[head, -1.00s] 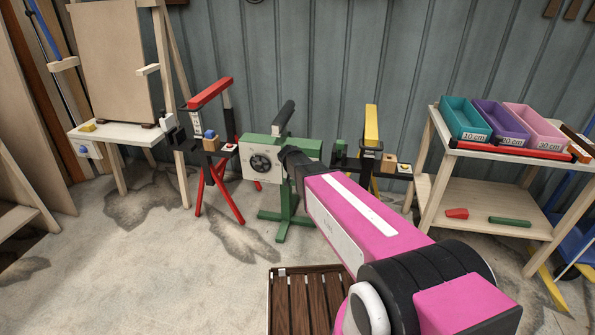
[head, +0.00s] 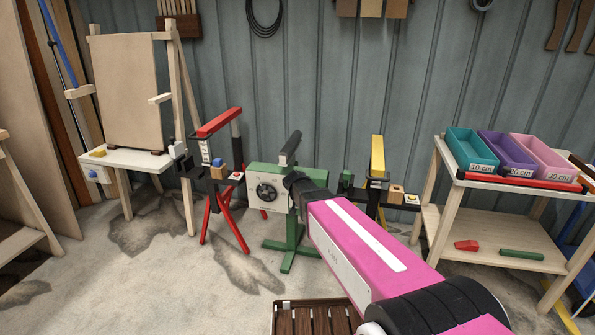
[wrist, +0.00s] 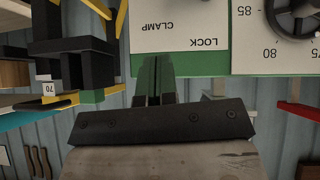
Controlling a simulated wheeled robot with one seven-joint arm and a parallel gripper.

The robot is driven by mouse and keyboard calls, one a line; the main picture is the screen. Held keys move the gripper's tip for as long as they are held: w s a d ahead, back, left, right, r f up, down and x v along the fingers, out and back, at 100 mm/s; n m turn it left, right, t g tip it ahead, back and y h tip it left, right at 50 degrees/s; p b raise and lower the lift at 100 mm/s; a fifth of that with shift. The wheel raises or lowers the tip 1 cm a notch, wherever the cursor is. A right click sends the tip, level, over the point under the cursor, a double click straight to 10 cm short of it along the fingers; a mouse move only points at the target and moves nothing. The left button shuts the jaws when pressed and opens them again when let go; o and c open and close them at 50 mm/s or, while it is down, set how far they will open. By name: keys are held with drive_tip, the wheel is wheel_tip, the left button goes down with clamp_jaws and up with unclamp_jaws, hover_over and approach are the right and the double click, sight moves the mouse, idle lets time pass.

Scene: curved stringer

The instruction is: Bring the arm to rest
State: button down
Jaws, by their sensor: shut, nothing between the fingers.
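My pink arm (head: 372,252) reaches from the lower right toward the green bending machine (head: 268,191). Its dark end lies just right of the machine's dial panel in the head view. In the wrist view my gripper (wrist: 155,68) shows as two dark fingers side by side, shut and empty. The fingertips appear in front of the machine's green edge; I cannot tell whether they touch it. The machine's panel with LOCK and CLAMP lettering (wrist: 183,28) appears upside down there.
A red stand (head: 222,190) is left of the machine and a yellow-topped stand (head: 377,160) right of it. A shelf (head: 480,222) with coloured trays is at the right. A slatted wooden crate (head: 312,320) sits low in front. Floor at left is open.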

drive_tip(key=s+d+f+n+g+y, duration=0.1)
drive_tip(key=s+d+g, duration=0.3)
drive_tip(key=s, duration=0.7)
drive_tip(key=s+d+f+n+g+y, duration=0.1)
drive_tip(key=s+d+f+g, duration=0.3)
drive_tip(key=s+d, duration=0.4)
drive_tip(key=s+y, duration=0.1)
drive_tip(key=s, duration=0.3)
drive_tip(key=shift+s+f+n, duration=0.15)
drive_tip(key=shift+n, duration=0.25)
